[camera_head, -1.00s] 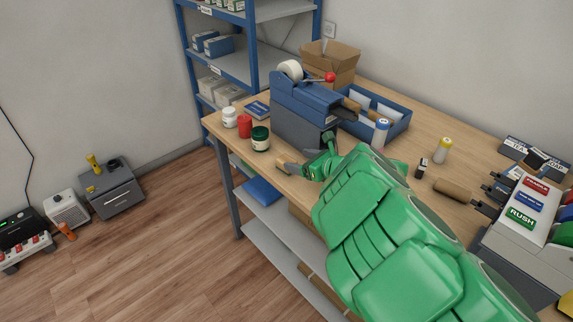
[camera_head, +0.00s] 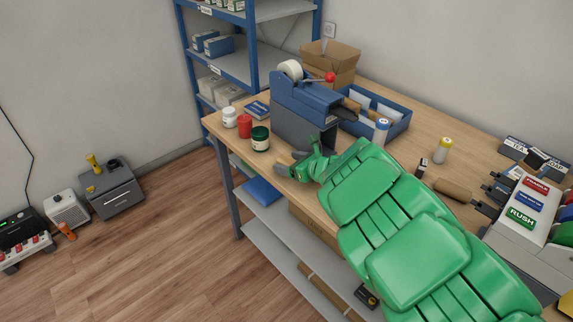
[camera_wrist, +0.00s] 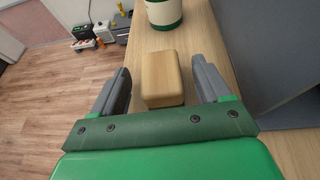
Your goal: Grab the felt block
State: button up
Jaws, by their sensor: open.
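A tan block with rounded edges (camera_wrist: 161,78), the only block seen near the gripper, lies on the wooden counter in the wrist view. Its surface looks wood-like; I cannot tell whether it is felt. My gripper (camera_wrist: 161,68) is open, with one grey finger on each side of the block and a gap showing on both sides. In the head view my gripper (camera_head: 289,163) is low at the counter's front edge, and its fingers and hand hide the block.
A green jar with a cream band (camera_wrist: 164,12) stands just beyond the block; red (camera_head: 245,126) and white (camera_head: 230,117) jars stand farther left. A blue and grey tape machine (camera_head: 300,110) rises close behind the gripper. The counter's front edge is near.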

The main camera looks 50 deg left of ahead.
jog(key=shift+x, duration=1.35)
jog(key=c, duration=1.1)
jog(key=shift+o, duration=0.2)
